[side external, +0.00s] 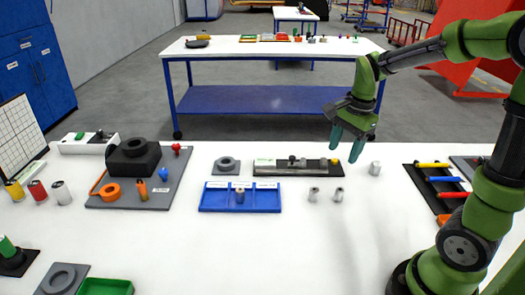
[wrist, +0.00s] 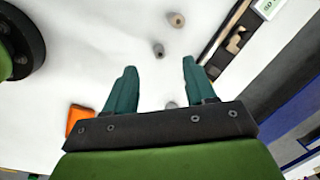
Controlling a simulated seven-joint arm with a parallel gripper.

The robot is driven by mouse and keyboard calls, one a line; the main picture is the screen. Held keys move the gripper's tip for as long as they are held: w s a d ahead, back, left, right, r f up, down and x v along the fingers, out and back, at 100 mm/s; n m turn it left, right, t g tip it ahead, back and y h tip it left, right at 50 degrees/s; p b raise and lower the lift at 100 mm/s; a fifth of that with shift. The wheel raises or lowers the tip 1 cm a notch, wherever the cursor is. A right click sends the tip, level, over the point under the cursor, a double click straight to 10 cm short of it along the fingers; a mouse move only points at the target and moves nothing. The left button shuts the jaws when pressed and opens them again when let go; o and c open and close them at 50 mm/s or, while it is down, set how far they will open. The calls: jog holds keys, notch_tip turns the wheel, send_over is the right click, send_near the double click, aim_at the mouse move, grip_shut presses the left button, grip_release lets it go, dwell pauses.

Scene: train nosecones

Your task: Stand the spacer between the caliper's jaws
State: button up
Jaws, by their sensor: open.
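The caliper appears to be the long device (side external: 297,167) on a dark base at the middle back of the table; part of it shows at the upper right of the wrist view (wrist: 232,42). Small grey cylinders stand upright on the bare table: one (side external: 313,194) and another (side external: 338,195) in front of the caliper, a third (side external: 375,168) to its right. I cannot tell which is the spacer. My gripper (side external: 347,150) is open and empty, pointing down above the table near the caliper's right end. In the wrist view, a cylinder (wrist: 171,105) shows between the fingers (wrist: 159,68).
A blue three-part tray (side external: 210,199) with a small cylinder in its middle part lies left of the cylinders. A grey ring block (side external: 227,165) stands behind it. A dark rack (side external: 418,182) with coloured rods is at right. The front middle table is clear.

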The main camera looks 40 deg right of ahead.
jog(key=d+m+g, duration=0.1)
jog(key=d+m, duration=0.3)
jog(key=m, duration=0.5)
send_over(340, 189)
jog(key=f, duration=1.1)
jog(key=shift+s, duration=0.25)
jog(key=shift+w+f, duration=0.15)
jog(key=shift+f, duration=2.85)
grip_shut()
